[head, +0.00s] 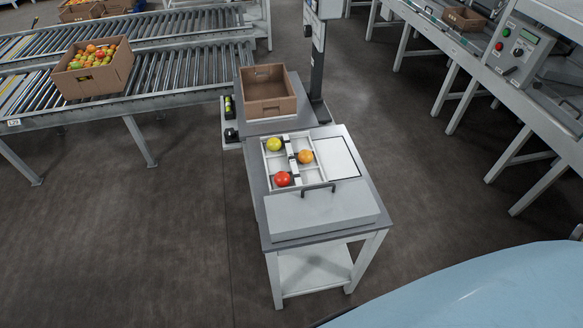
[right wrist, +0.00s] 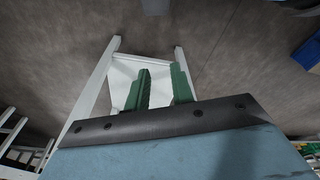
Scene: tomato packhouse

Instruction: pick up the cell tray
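The cell tray (head: 302,144) is a shallow white tray with divided cells on the small grey table, near the middle of the head view. A yellow tomato (head: 274,144) sits in its upper left, an orange tomato (head: 305,157) at its right and a red tomato (head: 282,179) at its lower left. A strip with dark marks crosses its middle. My right gripper (right wrist: 162,86) shows only in the right wrist view. Its two green fingers are apart with nothing between them, with a white table frame beyond. My left gripper is in neither view.
A grey lidded block with a dark handle (head: 322,212) lies at the table's front, close to the tray. A flat white panel (head: 340,158) is right of the tray. An empty cardboard box (head: 268,106) stands behind. Roller conveyors (head: 180,70) run at left; floor around the table is clear.

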